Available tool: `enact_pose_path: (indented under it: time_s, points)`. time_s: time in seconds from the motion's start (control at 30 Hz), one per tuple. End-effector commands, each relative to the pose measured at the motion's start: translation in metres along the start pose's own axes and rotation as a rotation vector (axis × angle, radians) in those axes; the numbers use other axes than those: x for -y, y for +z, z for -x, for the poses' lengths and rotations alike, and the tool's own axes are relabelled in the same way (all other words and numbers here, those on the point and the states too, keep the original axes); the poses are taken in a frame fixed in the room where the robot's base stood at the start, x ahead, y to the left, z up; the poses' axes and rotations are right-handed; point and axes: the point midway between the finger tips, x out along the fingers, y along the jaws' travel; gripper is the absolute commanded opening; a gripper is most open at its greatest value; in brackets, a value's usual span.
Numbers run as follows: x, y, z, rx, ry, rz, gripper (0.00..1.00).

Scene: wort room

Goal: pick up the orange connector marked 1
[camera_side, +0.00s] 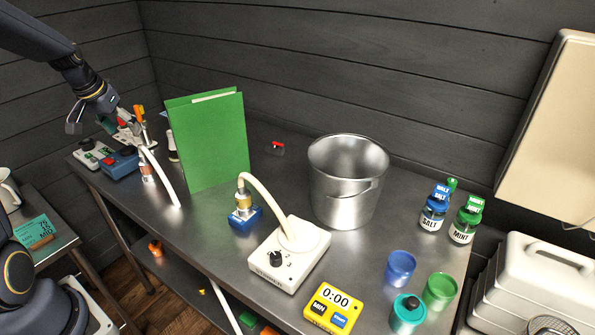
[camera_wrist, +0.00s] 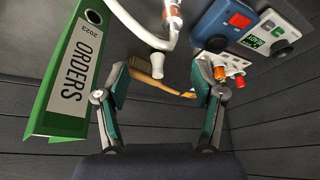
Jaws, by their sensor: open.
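In the wrist view, a small orange connector (camera_wrist: 220,74) sits beside a white block near the right finger, with a red-tipped one close by. No number is legible on it. In the side view, an orange piece (camera_side: 139,112) stands upright among small parts at the table's far left end; I cannot tell if it is the same one. My gripper (camera_side: 93,117) is open and empty, raised just left of these parts. In the wrist view, my gripper (camera_wrist: 162,80) has its teal-padded fingers spread wide, with the connector off to the right of the gap.
A wooden-handled brush (camera_wrist: 150,76) shows between the fingers. A blue box (camera_wrist: 228,24) with a red button is near the connectors. A green binder (camera_side: 208,140) stands right of them. A steel bucket (camera_side: 346,185) and a white device (camera_side: 289,256) are farther right.

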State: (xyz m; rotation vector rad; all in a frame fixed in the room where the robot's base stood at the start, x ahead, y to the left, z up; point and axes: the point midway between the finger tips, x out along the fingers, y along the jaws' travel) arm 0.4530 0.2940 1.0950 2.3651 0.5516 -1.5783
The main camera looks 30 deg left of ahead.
Motion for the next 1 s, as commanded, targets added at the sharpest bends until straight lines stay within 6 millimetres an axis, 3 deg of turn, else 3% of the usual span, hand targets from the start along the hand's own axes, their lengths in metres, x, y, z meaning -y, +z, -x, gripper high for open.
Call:
enact_pose_path:
  time_s: [0.13,0.6,0.83,1.0]
  points:
    - [0.017,-0.001,-0.018,0.004,-0.002,0.024,0.68]
    - [0.017,-0.001,-0.115,0.005,-0.001,0.023,0.68]
    - [0.018,-0.002,-0.133,0.003,-0.002,0.023,0.68]
    - [0.024,-0.004,-0.160,0.005,-0.002,0.023,0.68]
